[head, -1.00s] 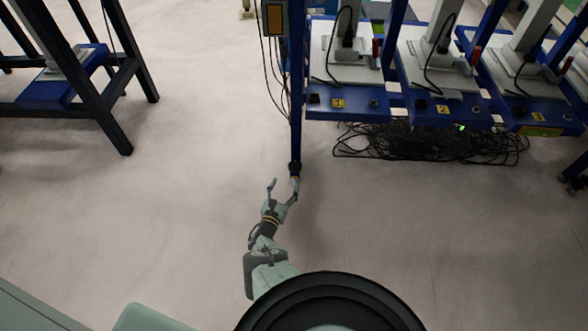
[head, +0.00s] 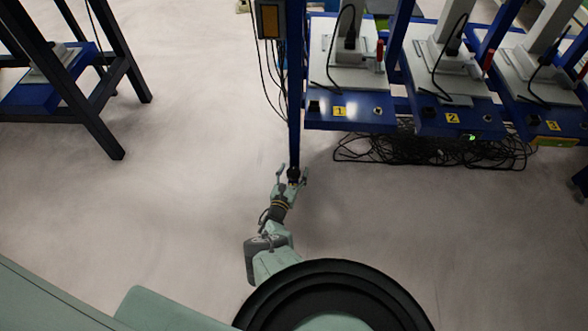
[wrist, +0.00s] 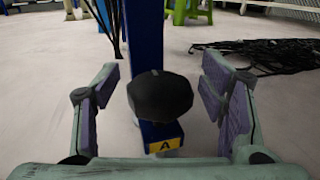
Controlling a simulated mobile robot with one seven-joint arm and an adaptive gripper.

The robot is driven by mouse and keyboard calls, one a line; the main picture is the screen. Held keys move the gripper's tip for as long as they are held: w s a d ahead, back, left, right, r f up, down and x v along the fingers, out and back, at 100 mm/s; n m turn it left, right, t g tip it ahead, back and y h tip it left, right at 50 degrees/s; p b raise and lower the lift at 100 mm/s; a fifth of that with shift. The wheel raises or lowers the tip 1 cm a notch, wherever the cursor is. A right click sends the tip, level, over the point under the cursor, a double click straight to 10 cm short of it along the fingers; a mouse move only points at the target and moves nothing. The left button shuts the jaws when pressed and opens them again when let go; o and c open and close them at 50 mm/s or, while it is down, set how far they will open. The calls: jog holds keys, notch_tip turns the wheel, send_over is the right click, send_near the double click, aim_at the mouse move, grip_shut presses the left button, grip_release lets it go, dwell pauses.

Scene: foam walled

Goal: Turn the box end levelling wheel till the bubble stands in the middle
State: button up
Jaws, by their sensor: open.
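The levelling wheel (wrist: 160,97) is a black faceted knob at the foot of a blue post (wrist: 145,35) in the wrist view. It also shows in the head view (head: 293,174), small and dark at the post's lower end. A yellow label with an "A" (wrist: 163,146) sits on a blue block below the wheel. My gripper (head: 292,172) is open, with one finger on each side of the wheel. In the wrist view the fingers (wrist: 163,95) show gaps to the wheel on both sides. I cannot make out a bubble in either view.
A tangle of black cables (head: 430,148) lies on the floor right of the post, under blue benches with yellow number labels (head: 340,111). A dark blue frame (head: 100,125) stands at the left. Open floor (head: 170,220) lies between.

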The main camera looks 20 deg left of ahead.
jog(key=shift+c, duration=0.4)
jog(key=c, duration=1.1)
jog(key=shift+r+y, duration=0.1)
jog(key=shift+y, duration=0.2)
